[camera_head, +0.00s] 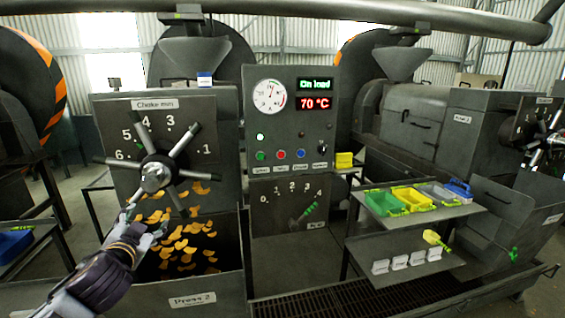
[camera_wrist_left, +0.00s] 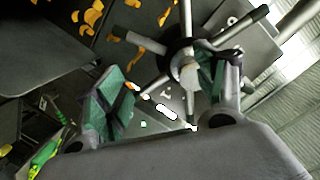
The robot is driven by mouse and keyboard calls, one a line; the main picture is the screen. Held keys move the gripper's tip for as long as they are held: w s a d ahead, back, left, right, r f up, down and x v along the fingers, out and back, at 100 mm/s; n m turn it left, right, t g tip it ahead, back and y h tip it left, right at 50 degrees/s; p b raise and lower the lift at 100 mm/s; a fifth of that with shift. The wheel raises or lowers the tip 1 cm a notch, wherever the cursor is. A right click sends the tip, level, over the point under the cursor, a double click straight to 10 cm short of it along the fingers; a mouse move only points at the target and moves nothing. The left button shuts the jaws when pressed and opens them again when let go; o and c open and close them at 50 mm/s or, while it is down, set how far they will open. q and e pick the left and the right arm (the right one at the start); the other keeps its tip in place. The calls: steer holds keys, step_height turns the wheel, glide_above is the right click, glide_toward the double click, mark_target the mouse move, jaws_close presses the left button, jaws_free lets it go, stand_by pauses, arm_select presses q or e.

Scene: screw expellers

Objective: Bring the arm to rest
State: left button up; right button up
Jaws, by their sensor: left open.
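My left gripper (camera_head: 138,226) is open, just below the hub of the spoked choke handwheel (camera_head: 157,172) on the press at the left. In the left wrist view the fingers of the left gripper (camera_wrist_left: 160,92) stand wide apart with nothing clearly held between them. The handwheel (camera_wrist_left: 186,72) shows beyond them, and the right finger overlaps its hub in the picture. I cannot tell whether a finger touches a spoke. My left arm (camera_head: 95,280) reaches in from the lower left. My right gripper is not in view.
Orange flakes (camera_head: 188,245) lie in the open bin under the wheel. A control panel (camera_head: 290,115) reads 70 °C. A shelf at the right holds green (camera_head: 383,203), yellow (camera_head: 412,198), grey and blue trays. A blue box (camera_head: 14,243) sits at the far left.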

arm_select(q)
steer(key=s+d+f+n+g, duration=0.1)
steer(key=s+f+g, duration=0.1)
steer(key=f, duration=0.4)
steer(key=s+d+f+g, duration=0.1)
steer(key=s+d+f, duration=0.15)
steer(key=f, duration=0.45)
steer(key=s+d+f+g+h, duration=0.1)
steer(key=s+d+f+g, duration=0.25)
steer(key=s+f, duration=0.35)
steer(key=s+d+f+n+g+h, duration=0.1)
steer(key=s+d+f+g+h, duration=0.2)
steer(key=s+f, duration=0.35)
steer(key=s+d+f+g, duration=0.3)
steer(key=s+d+f, duration=0.2)
steer(key=s+f, duration=0.15)
steer(key=s+f+g, duration=0.1)
steer(key=s+f, duration=0.2)
steer(key=f, duration=3)
steer(key=s+a+f, duration=0.2)
steer(key=s+f, duration=0.8)
steer(key=s, duration=0.1)
steer(key=s+a+f+g, duration=0.1)
steer(key=s+a+f, duration=0.2)
steer(key=s+f, duration=0.6)
steer(key=shift+s+a+f, duration=0.15)
steer(key=shift+s+f, duration=0.25)
steer(key=shift+s, duration=0.75)
